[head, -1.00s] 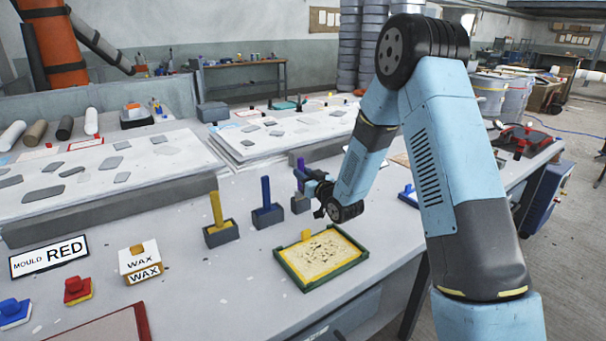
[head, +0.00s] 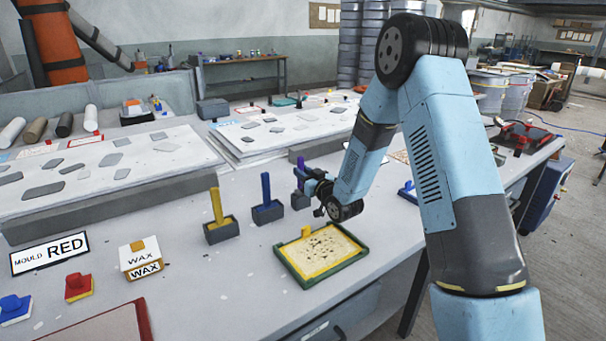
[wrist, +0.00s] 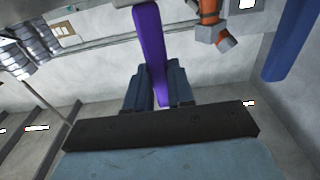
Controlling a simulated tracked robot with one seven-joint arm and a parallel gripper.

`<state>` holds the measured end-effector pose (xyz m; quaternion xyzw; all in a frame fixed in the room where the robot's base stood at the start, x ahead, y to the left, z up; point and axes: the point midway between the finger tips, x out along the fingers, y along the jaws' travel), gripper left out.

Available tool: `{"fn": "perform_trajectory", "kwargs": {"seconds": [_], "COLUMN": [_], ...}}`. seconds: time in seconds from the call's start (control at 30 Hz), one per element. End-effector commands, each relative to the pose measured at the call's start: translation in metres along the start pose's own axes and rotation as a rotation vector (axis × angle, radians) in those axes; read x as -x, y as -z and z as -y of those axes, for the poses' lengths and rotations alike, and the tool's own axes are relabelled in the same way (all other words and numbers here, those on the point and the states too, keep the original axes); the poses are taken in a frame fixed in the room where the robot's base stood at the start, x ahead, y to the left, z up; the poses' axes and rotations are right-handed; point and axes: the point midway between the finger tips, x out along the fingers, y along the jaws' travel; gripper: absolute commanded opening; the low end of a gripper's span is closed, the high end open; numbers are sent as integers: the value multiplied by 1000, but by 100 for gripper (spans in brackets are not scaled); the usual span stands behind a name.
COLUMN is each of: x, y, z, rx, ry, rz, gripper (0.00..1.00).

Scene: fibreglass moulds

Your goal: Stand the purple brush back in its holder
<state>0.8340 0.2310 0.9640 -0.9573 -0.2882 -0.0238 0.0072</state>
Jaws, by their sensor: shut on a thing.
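The purple brush (head: 300,169) stands roughly upright at the back of the bench in the head view. My gripper (head: 306,181) is shut on it from the right. In the wrist view the purple brush (wrist: 149,40) runs up from between the two fingers of my gripper (wrist: 158,90). A small dark grey holder (head: 299,203) is directly below the brush. My gripper hides part of the brush, and I cannot tell whether its lower end is inside the holder.
To the left, a blue brush (head: 266,190) and a yellow brush (head: 216,205) stand in their own holders. A green-framed yellow tray (head: 352,267) lies in front. A white wax box (head: 140,259) is at the left. Stacked white sheets (head: 240,150) lie behind.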

Motion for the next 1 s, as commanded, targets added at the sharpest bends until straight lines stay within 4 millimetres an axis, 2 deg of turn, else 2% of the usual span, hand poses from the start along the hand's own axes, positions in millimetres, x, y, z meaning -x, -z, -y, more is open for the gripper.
{"fn": "perform_trajectory", "kwargs": {"seconds": [0.17,0.2,0.5,0.8,1.0], "x": [0,0,0,3,28], "y": [0,0,0,0,-1], "z": [0,0,0,-1,-2], "rx": [0,0,0,0,-1], "ry": [0,0,0,-1,-3], "rz": [0,0,0,1,3], "gripper": [0,25,52,52,52]}}
